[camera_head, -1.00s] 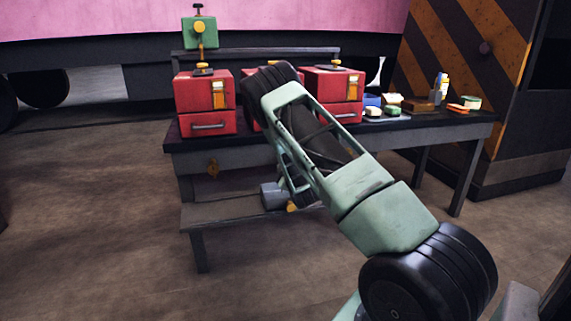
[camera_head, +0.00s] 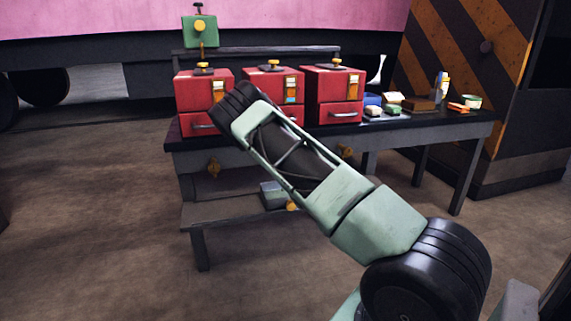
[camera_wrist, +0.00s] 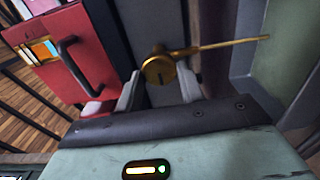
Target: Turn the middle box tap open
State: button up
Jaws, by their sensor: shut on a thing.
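Three red boxes stand in a row on the bench; the middle box (camera_head: 268,84) has a brass fitting (camera_head: 273,64) on top and is partly behind my arm. In the wrist view, my gripper (camera_wrist: 161,88) is shut on a round brass tap (camera_wrist: 157,70) with a long thin lever (camera_wrist: 230,44) reaching right. A red box (camera_wrist: 65,60) with a dark handle is beside it on the left. In the head view my gripper and the held tap are hidden behind my arm. I cannot tell which box the held tap belongs to.
The left box (camera_head: 197,92) and right box (camera_head: 334,84) flank the middle one. Small items, including a green-rimmed tin (camera_head: 472,101), stand on the bench's right end (camera_head: 450,120).

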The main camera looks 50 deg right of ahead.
dwell(0.3)
jog(key=o, duration=1)
jog(key=p+v, duration=0.3)
jog(key=v, duration=1.4)
jog(key=shift+s, duration=0.25)
